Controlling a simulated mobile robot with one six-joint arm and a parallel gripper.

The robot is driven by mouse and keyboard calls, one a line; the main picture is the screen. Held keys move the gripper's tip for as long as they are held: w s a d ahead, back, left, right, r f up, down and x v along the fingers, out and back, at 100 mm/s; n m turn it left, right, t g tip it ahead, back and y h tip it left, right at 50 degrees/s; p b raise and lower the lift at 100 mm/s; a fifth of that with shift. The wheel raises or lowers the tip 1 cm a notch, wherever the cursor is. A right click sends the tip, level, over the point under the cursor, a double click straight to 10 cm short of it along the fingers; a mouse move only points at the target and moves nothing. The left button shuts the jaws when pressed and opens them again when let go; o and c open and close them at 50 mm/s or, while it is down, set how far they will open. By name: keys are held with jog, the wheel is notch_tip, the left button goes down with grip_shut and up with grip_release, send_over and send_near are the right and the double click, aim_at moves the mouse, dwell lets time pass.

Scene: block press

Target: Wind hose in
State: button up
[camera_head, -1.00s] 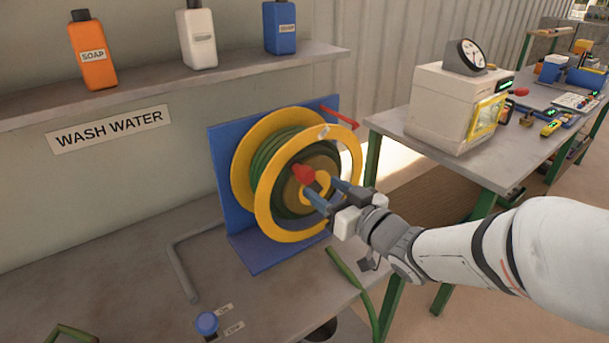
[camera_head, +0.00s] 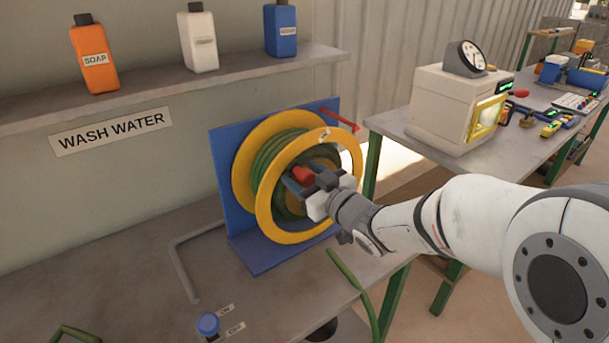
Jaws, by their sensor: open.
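The hose reel (camera_head: 268,228) has yellow rims and stands on a blue bracket (camera_head: 222,160) on the bench. Green hose (camera_head: 268,150) is wound on its drum. A red crank knob (camera_head: 303,175) sits at the front of the reel, near its middle. My gripper (camera_head: 303,181) is open, with its blue-tipped fingers around or just beside the knob; I cannot tell if they touch it. My gripper hides much of the hub. A loose length of green hose (camera_head: 352,283) hangs over the bench's front edge.
A bent grey pipe (camera_head: 181,272) and a blue knob (camera_head: 208,324) with small labels are on the bench (camera_head: 120,270) left of the reel. A shelf (camera_head: 150,100) with bottles runs above. A white machine (camera_head: 440,110) stands on the table to the right.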

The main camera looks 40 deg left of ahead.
jog(key=shift+c, duration=0.3)
grip_shut()
jog(key=shift+s, duration=0.1)
dwell(0.5)
